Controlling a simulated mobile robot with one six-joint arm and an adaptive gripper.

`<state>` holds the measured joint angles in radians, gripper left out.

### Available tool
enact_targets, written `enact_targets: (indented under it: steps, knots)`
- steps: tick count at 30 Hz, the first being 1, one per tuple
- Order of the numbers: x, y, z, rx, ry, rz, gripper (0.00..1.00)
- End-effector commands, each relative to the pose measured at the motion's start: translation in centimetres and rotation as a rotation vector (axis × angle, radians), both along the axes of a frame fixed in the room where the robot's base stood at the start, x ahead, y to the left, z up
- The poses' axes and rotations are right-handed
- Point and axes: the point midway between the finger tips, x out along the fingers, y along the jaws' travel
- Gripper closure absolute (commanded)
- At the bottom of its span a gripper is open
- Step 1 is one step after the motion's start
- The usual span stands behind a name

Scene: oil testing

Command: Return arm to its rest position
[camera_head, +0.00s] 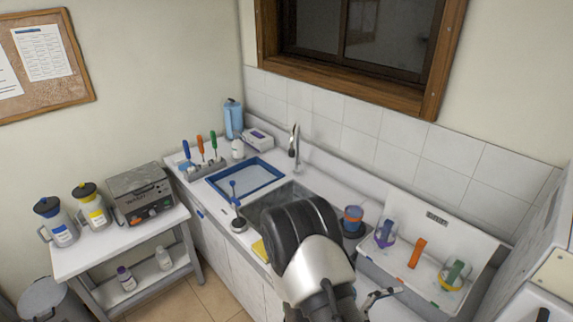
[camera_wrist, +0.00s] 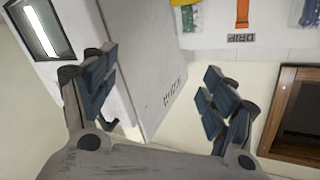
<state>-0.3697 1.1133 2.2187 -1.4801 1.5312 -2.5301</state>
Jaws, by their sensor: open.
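My gripper (camera_wrist: 158,85) is open in the wrist view, its two dark padded fingers apart with nothing between them. A white box-like unit with dark lettering (camera_wrist: 150,50) lies beyond the fingers. In the head view my arm reaches over the counter in front of the sink (camera_head: 262,207). Part of my gripper (camera_head: 378,297) shows at the lower right, in front of the white drip rack (camera_head: 400,272). The rest of it is hidden behind my arm.
The rack holds an orange tool (camera_head: 417,252) and items on either side. A blue-rimmed tray (camera_head: 245,178), faucet (camera_head: 293,145) and blue-handled plunger (camera_head: 236,200) are near the sink. A side table (camera_head: 85,258) with jugs and a grey appliance (camera_head: 140,192) stands left. Floor (camera_head: 212,298) shows between.

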Motion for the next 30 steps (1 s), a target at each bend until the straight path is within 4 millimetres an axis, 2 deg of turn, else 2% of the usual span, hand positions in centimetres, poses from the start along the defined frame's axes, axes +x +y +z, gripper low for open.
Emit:
enact_targets:
  steps: [5,8,14,21,27,28,30]
  knots:
    - [-1.4,-0.9,2.4,0.116,-0.312,-0.162,0.22]
    - [-2.9,-1.4,3.9,0.193,-0.558,-0.294,0.22]
    - [-7.3,-1.5,6.1,0.336,-1.195,-0.651,0.22]
    - [-11.9,0.8,6.7,0.379,-1.966,-1.15,0.22]
    - [-14.1,4.3,6.7,0.258,-2.547,-1.653,0.22]
    - [-14.3,4.8,6.7,-0.219,2.6,1.725,0.22]
    - [-14.5,6.2,6.9,-0.101,2.355,1.654,0.22]
